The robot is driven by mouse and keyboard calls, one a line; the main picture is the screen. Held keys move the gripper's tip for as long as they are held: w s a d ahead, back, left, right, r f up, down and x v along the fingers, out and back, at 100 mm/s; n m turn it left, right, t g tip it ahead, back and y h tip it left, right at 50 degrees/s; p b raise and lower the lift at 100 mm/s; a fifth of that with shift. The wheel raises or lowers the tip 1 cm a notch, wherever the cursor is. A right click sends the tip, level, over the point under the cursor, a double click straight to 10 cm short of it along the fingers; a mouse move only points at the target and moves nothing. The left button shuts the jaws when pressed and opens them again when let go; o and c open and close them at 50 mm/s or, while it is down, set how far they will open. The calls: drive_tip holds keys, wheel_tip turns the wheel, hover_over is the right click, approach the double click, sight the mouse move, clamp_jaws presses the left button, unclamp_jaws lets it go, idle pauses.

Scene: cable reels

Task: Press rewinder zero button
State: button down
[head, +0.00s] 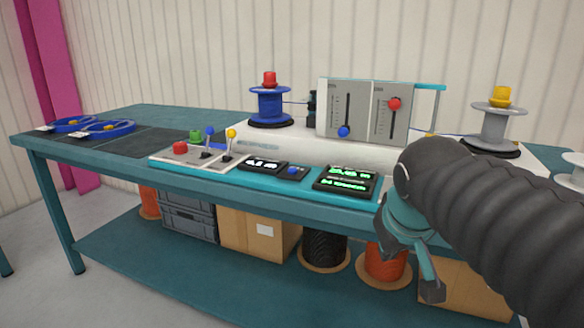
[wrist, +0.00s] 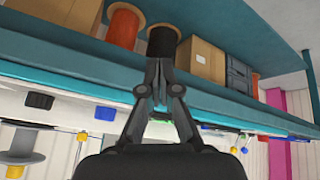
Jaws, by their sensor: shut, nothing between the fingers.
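The rewinder (head: 270,140) stands on a teal bench, with a white body and a teal front strip. A small counter display (head: 262,164) sits on the strip, with a blue button (head: 297,170) just right of it. I cannot read a label on the button. A larger panel with green lit digits (head: 346,179) is further right. My gripper (head: 432,290) is low at the right, in front of the bench edge, apart from the button. In the wrist view my gripper (wrist: 158,98) is shut and empty, in front of the bench edge.
A control box with a red button (head: 180,148), a green button and two levers is left of the counter. An upright grey panel (head: 368,112) has two sliders. A blue reel (head: 270,104) and a grey reel (head: 497,125) stand behind. Boxes (head: 258,232) and spools fill the lower shelf.

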drive_tip(key=w+a+r+n+t, duration=0.1)
drive_tip(key=w+a+r, duration=0.35)
drive_tip(key=w, duration=0.25)
drive_tip(key=w+a+r+n, duration=0.2)
drive_tip(key=w+a+r, duration=0.1)
drive_tip(key=w+r, duration=0.4)
wheel_tip(320, 180, up, 4)
drive_tip(key=n+t+p, duration=0.1)
drive_tip(key=n+t, duration=0.1)
hover_over(291, 170)
drive_tip(key=shift+h, duration=0.3)
wheel_tip(291, 170, down, 7)
drive_tip(key=shift+r+b, duration=0.2)
drive_tip(key=shift+b, duration=0.7)
drive_tip(key=shift+f+b, duration=0.85)
drive_tip(key=shift+f, duration=0.3)
drive_tip(key=shift+f, duration=0.4)
